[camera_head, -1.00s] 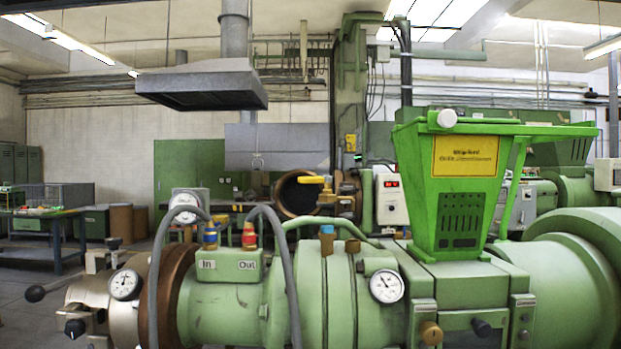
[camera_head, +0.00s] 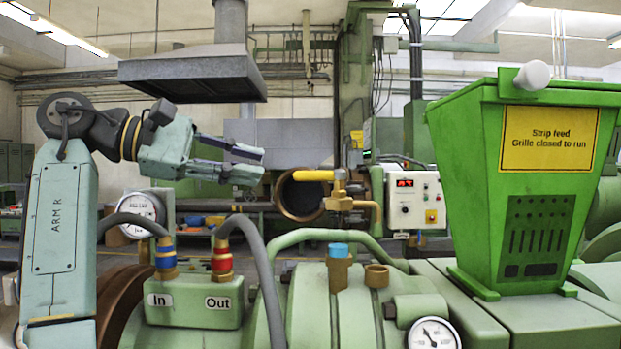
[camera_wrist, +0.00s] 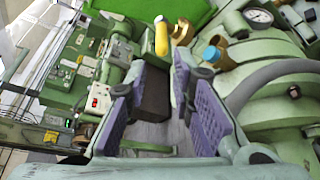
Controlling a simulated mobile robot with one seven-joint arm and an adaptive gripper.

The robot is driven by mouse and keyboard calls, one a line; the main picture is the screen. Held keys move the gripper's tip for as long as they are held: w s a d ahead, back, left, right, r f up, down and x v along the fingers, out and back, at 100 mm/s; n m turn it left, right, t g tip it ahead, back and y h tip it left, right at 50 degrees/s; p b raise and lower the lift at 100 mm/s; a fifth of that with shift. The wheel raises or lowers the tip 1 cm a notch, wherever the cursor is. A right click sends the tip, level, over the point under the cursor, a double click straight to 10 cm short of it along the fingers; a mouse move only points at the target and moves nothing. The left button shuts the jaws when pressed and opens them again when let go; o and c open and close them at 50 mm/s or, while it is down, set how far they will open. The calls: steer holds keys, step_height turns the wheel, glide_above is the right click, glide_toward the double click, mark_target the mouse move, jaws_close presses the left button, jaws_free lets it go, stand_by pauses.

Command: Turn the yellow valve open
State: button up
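The yellow valve handle (camera_head: 312,175) lies level, pointing left from a brass valve body (camera_head: 340,190) with a spout bent down at its right. In the head view my gripper (camera_head: 262,164) is to the left of the handle, its two fingers parted and pointing right at it. A gap remains between the fingertips and the handle.
A green hopper (camera_head: 540,180) stands at the right. The In/Out block (camera_head: 195,302) with grey hoses (camera_head: 262,255) is below my gripper. A blue-capped brass fitting (camera_head: 339,268) stands below the valve. A grey hood (camera_head: 192,80) hangs above.

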mark_target(298, 173)
steer(key=x, duration=0.7)
steer(key=p+x, duration=0.1)
steer(key=x, duration=0.2)
steer(key=shift+s+d, duration=0.25)
steer(key=shift+d, duration=0.15)
jaws_close()
